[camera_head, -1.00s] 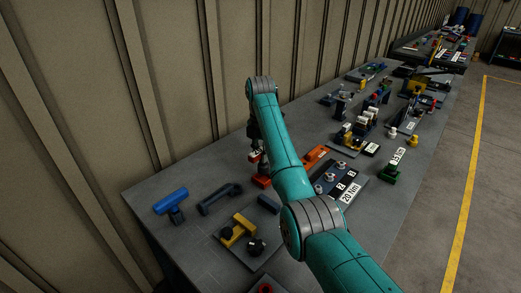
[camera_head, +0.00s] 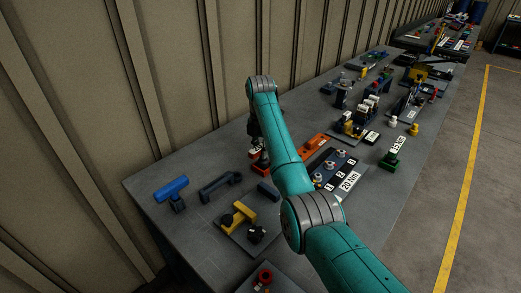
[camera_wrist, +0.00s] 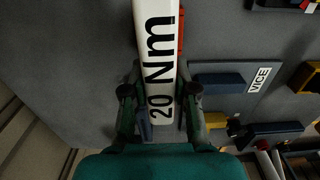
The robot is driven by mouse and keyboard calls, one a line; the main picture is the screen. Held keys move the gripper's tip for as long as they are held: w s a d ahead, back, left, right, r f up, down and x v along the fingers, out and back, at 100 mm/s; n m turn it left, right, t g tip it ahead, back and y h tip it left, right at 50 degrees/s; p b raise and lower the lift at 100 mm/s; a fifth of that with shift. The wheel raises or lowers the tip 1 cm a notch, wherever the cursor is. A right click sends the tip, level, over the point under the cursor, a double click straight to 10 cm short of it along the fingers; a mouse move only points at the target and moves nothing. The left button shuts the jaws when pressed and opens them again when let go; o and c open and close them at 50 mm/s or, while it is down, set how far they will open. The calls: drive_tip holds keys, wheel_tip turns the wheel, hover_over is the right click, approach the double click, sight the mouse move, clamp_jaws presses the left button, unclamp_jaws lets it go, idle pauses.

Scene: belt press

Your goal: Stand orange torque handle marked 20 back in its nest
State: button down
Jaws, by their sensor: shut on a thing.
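My gripper (camera_wrist: 160,100) is shut on the orange torque handle (camera_wrist: 181,30), whose white face with "20 Nm" faces the wrist camera. The handle stretches up out of the wrist view between the two fingers. In the head view my gripper (camera_head: 257,140) is low over the left part of the bench, partly hidden by my arm, with a bit of orange and white (camera_head: 255,153) beneath it. An orange bar (camera_head: 314,142) lies to the right of my arm. I cannot tell for sure which fixture is the nest.
A dark plate with nuts and a "20 Nm" label (camera_head: 349,181) lies right of my arm. A blue T-shaped tool (camera_head: 171,188), a dark blue handle (camera_head: 220,183) and a yellow vice part (camera_head: 240,216) stand at left. A ribbed wall (camera_head: 170,80) runs behind the bench.

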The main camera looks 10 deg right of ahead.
drive_tip(key=shift+f, duration=0.5)
idle(0.3)
drive_tip(key=c, duration=0.8)
unclamp_jaws()
wheel_tip(320, 180, up, 8)
drive_tip(key=shift+w+f, duration=0.1)
drive_tip(key=shift+f, duration=0.15)
